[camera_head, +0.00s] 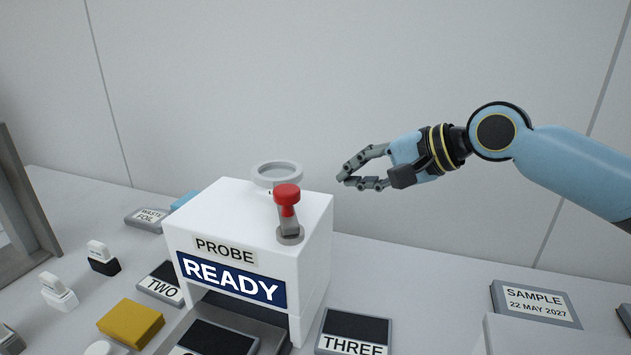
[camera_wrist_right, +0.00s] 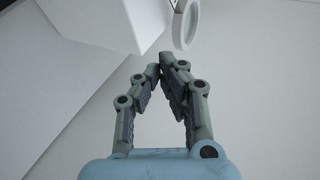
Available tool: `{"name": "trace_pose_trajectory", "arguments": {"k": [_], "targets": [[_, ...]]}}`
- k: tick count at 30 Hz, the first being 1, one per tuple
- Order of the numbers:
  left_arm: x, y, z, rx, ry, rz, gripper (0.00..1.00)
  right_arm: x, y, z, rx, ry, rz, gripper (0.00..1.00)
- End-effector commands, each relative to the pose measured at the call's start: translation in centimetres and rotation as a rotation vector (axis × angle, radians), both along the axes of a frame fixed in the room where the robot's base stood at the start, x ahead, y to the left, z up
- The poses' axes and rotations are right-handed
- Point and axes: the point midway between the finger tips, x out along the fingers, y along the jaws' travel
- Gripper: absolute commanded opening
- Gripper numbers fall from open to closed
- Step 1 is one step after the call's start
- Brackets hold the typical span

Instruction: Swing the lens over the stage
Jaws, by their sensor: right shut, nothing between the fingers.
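The lens (camera_head: 277,167), a pale grey ring, sits above the back of the white probe box. It also shows in the right wrist view (camera_wrist_right: 178,28), just beyond the fingertips. A red knob (camera_head: 287,194) stands on a grey arm with a round base on the box top. The probe box (camera_head: 316,235) carries the signs PROBE and READY. A dark stage (camera_head: 218,338) lies in the opening at its front, partly cut off by the frame. My right gripper (camera_head: 342,180) is shut and empty, in the air to the right of the lens and knob. My left gripper is not in view.
Pads TWO (camera_head: 160,283) and THREE (camera_head: 354,333) flank the box. A sample plate (camera_head: 536,304) is at the right. The table behind the box's right side is clear.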

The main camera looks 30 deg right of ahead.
Motion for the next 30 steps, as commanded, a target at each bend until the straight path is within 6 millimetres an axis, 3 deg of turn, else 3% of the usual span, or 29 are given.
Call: {"name": "trace_pose_trajectory", "arguments": {"k": [7,13,30], "targets": [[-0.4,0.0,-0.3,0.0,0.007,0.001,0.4,3.5,2.0,-2.1,0.008,0.001,0.0,0.0],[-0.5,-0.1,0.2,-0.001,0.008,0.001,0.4,5.9,3.2,-2.0,0.002,0.0,0.0,0.0],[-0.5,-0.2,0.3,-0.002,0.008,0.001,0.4,6.8,3.7,-2.1,-0.001,0.002,0.002,0.0]]}}
